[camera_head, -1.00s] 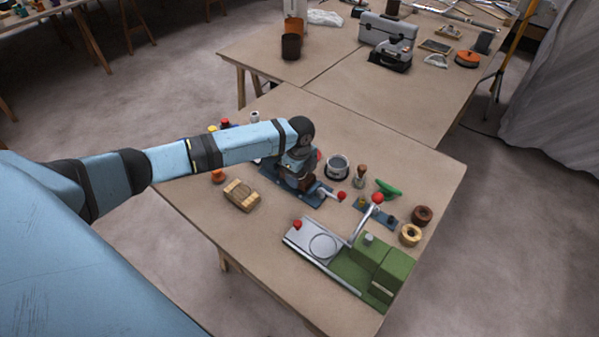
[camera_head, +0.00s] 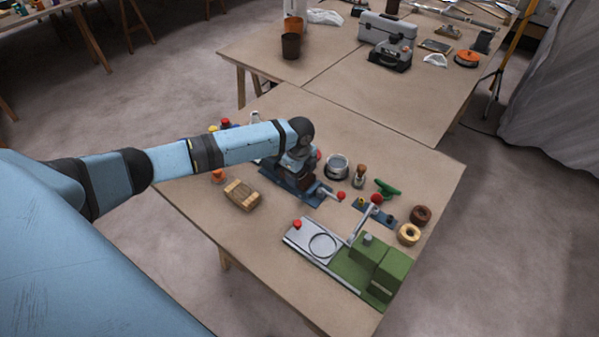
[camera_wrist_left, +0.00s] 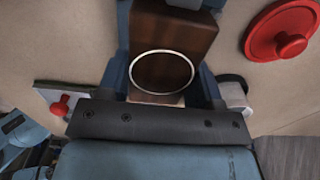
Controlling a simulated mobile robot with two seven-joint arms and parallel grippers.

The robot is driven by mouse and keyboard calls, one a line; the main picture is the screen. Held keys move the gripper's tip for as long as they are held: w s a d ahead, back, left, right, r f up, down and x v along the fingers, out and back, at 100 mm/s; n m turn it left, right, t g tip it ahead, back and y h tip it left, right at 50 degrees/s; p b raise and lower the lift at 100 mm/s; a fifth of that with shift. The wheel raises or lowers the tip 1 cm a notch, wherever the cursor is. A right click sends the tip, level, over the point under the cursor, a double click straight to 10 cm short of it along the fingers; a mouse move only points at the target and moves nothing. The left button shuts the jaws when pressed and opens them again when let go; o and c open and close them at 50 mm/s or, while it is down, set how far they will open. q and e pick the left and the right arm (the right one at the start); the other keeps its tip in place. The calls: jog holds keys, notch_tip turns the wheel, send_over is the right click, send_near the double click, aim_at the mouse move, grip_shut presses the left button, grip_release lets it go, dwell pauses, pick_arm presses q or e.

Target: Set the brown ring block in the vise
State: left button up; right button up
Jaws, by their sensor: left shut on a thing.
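My left gripper (camera_head: 297,172) points down over the blue vise (camera_head: 317,192) near the middle of the front table. It is shut on the brown ring block (camera_wrist_left: 190,28). In the left wrist view the block is dark brown wood with a pale metal ring (camera_wrist_left: 163,68) on its face. Blue parts flank the block on both sides. My arm covers much of the vise and block in the head view, so I cannot tell how deep the block sits or whether it touches the vise bed. My right gripper is out of view.
A wooden block (camera_head: 242,195) lies left of the vise. A round metal cup (camera_head: 337,166) and a wood-handled tool (camera_head: 359,175) stand behind it. A green machine (camera_head: 370,265) with a grey plate is in front. Two rings (camera_head: 409,234) lie at the right edge.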

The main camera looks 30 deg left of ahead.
pick_arm(q)
jog(key=shift+f+b, duration=0.3)
jog(key=shift+f, duration=0.35)
dwell(0.4)
jog(key=o, duration=0.7)
notch_tip(320, 180, up, 5)
jog(key=p, duration=0.5)
jog(key=shift+r, duration=0.15)
notch_tip(320, 180, up, 4)
jog(key=p, duration=0.4)
jog(key=shift+r+p, duration=0.95)
jog(key=shift+p, duration=0.15)
